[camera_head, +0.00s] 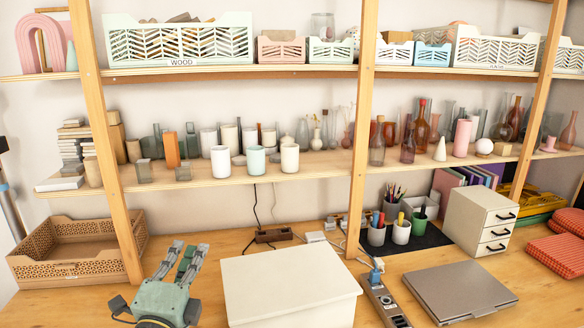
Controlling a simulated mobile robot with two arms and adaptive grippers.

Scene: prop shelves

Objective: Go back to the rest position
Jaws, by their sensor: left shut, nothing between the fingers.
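My left gripper (186,254) comes in at the bottom left, pointing up and away over the wooden desk (215,270). Its grey-green body and dark fingers show; the fingers are shut with nothing between them. It is between a wooden crate on its left and a white box on its right, apart from both as far as I can tell. My right gripper is not in view.
The crate (75,268) stands at the left and the white box (290,287) at front centre. A power strip (383,302), a closed laptop (458,290) and a small drawer unit (480,222) are further right. Shelves with glassware and baskets rise behind.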

